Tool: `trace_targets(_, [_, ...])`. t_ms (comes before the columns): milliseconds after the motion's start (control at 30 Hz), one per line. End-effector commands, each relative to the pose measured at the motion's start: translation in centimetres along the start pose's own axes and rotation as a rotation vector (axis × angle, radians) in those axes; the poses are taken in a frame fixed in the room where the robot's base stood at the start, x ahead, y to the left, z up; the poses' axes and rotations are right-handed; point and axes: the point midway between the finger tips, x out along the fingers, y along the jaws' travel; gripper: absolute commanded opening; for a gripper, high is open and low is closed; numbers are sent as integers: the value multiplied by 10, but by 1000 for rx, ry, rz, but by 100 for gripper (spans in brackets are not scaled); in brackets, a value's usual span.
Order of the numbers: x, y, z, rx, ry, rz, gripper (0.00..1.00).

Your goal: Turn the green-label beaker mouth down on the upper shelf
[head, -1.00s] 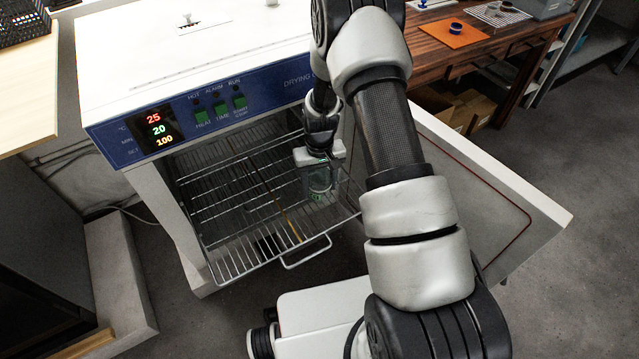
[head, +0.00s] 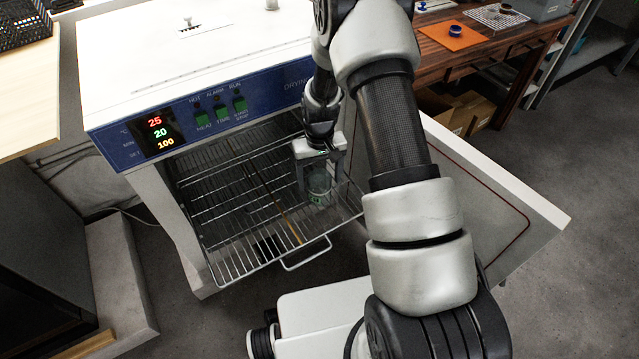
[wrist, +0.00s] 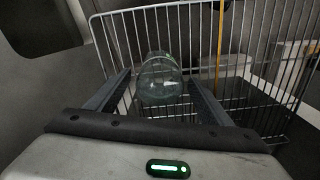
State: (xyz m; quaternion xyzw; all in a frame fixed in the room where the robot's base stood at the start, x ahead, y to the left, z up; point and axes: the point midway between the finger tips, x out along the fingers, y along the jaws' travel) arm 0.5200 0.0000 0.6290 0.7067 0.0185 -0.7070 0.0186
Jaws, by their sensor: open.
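The clear glass beaker (head: 320,186) stands on the pulled-out upper wire shelf (head: 232,262), near its right side. It looks upright on its end, but I cannot tell whether its mouth is up or down. A faint green tint shows on it; the label is not readable. My gripper (head: 319,176) is open, with a finger on each side of the beaker. In the wrist view the beaker (wrist: 160,84) sits between the fingertips of my gripper (wrist: 160,79), with gaps visible on both sides.
The drying oven (head: 200,70) is open, with its door (head: 500,205) swung out at the right. The shelf's front handle (head: 306,258) sticks out towards me. A brownish-yellow rod (head: 285,215) runs along the wires. The shelf's left part is bare.

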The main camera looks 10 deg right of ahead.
Motion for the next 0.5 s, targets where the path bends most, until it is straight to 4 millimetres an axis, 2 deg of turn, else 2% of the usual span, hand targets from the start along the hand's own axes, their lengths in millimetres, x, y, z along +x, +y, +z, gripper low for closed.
trace_targets(33, [-18,0,-2,0,5,0,74])
trace_targets(200, [-60,0,-1,0,4,0,74])
trace_targets(400, [-103,0,-1,0,4,0,74])
trace_targets(500, [-117,0,-1,0,3,0,74])
